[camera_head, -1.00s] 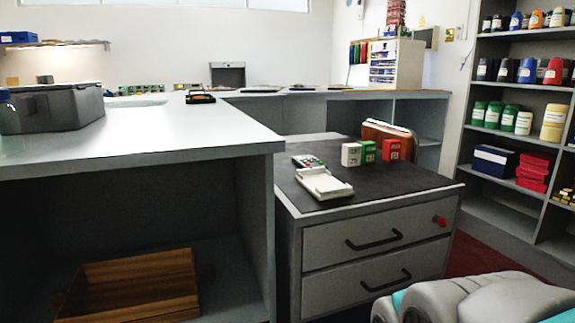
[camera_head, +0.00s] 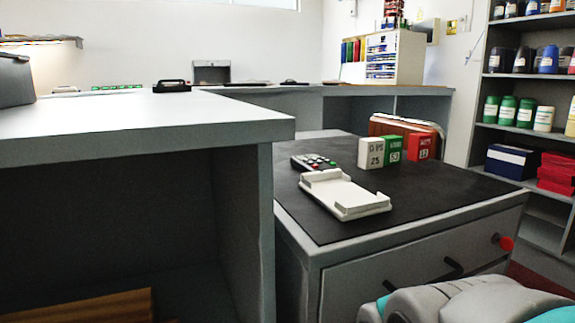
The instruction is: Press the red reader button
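A dark handheld keypad (camera_head: 301,165) with small coloured keys, some reddish, lies on the black top of the drawer cabinet. Its keys are too small to tell apart. A white tray-like holder (camera_head: 352,196) lies in front of it and hides part of it. A round red knob or button (camera_head: 506,243) sticks out of the upper drawer's front at the right. I cannot tell from its look whether the red reader button is this one or one on the keypad. Grey and teal parts of my arm show at the bottom right. My gripper is not in view.
White, green and red boxes (camera_head: 420,148) stand behind the holder. The drawer cabinet's black top (camera_head: 430,190) is clear at the right. A grey counter (camera_head: 150,120) stands close at the left. A drawer handle (camera_head: 432,280) juts out. Shelves (camera_head: 540,78) stand at the right.

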